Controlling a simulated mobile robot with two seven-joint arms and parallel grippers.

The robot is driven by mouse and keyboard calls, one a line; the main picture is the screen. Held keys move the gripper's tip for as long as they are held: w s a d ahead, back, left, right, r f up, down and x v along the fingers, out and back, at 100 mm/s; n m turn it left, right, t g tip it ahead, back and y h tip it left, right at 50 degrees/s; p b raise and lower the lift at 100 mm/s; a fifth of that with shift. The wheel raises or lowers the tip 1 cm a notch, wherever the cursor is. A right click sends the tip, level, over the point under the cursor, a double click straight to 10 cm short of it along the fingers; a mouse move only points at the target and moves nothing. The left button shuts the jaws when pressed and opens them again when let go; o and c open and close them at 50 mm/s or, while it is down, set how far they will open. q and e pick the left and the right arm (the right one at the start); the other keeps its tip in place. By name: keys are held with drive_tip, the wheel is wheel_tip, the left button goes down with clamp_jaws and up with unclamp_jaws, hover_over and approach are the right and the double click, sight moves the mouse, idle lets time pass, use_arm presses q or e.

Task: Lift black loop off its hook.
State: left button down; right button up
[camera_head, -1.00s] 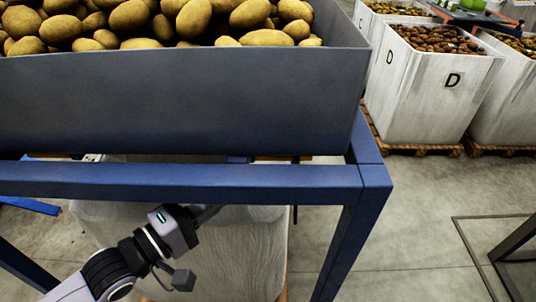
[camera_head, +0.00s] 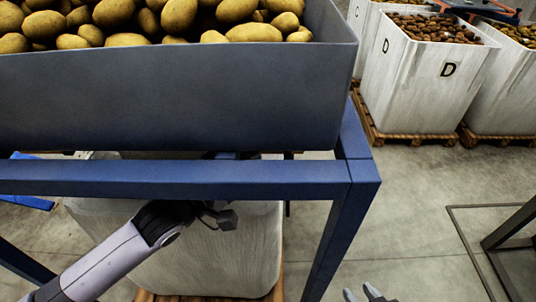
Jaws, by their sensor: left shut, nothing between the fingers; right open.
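I cannot make out the black loop or its hook in the head view. My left arm comes in from the lower left and reaches under the blue frame bar (camera_head: 180,178). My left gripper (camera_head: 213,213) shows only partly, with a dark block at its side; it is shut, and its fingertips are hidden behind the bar. My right gripper (camera_head: 361,293) shows just its two fingertips at the bottom edge, apart and empty, over the floor right of the frame's leg (camera_head: 335,235).
A grey hopper (camera_head: 180,95) full of potatoes (camera_head: 115,12) stands above the bar. A white crate (camera_head: 215,258) sits below, behind my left arm. White potato crates (camera_head: 425,85) on pallets stand at the right back. A dark metal frame (camera_head: 508,240) is at the right edge.

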use_arm(q)
drive_tip(key=shift+d+r, duration=0.1)
drive_tip(key=shift+d, duration=1.9)
use_arm(e)
drive_tip(key=shift+r, duration=0.35)
